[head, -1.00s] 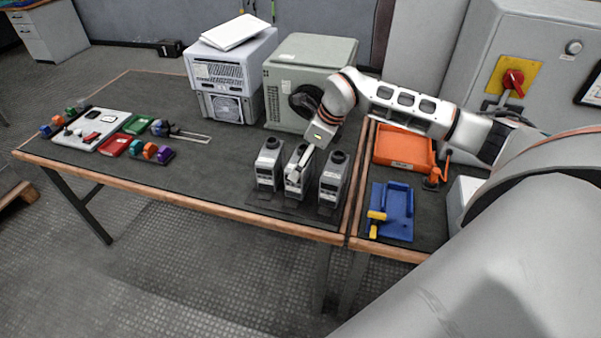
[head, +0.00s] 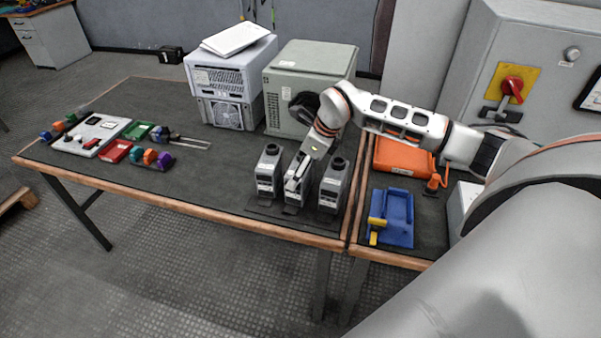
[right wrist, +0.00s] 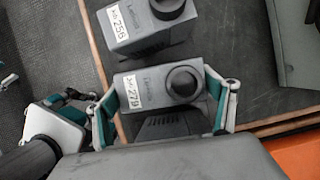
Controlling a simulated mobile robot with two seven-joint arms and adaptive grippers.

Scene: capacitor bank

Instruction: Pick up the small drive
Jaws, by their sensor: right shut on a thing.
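Three dark grey drives stand upright in a row near the front edge of the table: a left one (head: 268,172), a middle one (head: 292,196) and a right one (head: 333,186). My right gripper (head: 297,182) is down over the middle one and hides much of it. In the right wrist view, my right gripper (right wrist: 165,112) has a finger on each side of a drive (right wrist: 148,90) with a white label and round black knob, and is shut on it. Whether it is lifted cannot be told.
A neighbouring drive (right wrist: 135,28) is close by in the right wrist view. Behind the row stand a grey-green cabinet (head: 312,75) and a pale computer case (head: 230,80).

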